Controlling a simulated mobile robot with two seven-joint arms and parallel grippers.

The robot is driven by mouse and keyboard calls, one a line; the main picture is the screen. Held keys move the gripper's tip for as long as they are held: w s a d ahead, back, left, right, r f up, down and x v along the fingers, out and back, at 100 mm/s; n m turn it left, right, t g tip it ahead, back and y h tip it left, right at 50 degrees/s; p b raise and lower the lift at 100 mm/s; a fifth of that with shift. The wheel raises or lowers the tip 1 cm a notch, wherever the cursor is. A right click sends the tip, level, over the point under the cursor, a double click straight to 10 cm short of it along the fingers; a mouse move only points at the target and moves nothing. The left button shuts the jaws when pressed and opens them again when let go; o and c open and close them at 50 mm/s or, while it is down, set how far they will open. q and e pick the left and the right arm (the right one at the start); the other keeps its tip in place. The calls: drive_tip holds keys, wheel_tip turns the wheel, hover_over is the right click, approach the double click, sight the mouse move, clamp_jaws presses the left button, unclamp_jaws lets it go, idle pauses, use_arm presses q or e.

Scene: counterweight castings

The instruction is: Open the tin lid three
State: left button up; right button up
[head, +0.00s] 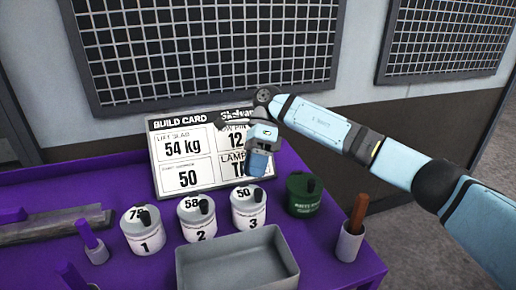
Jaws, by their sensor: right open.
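Tin three (249,214) is a white tin marked 3, with a grey lid (246,194) marked 50 and a black knob (258,195). The lid sits on the tin. My right gripper (257,172) is open and points down just above and behind tin three, in front of the build card; it looks empty and apart from the knob. Tin two (200,226), marked 58 on its lid, and tin one (143,238), marked 75, stand to the left with their lids on. My left gripper is not in view.
A grey tray (237,282) lies in front of the tins. A dark green tin (303,203) and a cup (347,246) with a brown-handled tool stand to the right. The build card (186,152) stands behind. A purple-handled tool stands in a small holder (97,254) at left.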

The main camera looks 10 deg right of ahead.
drive_tip(key=p+v, duration=0.1)
drive_tip(key=v, duration=1.2)
drive_tip(key=shift+p, duration=0.35)
drive_tip(key=shift+w, duration=0.1)
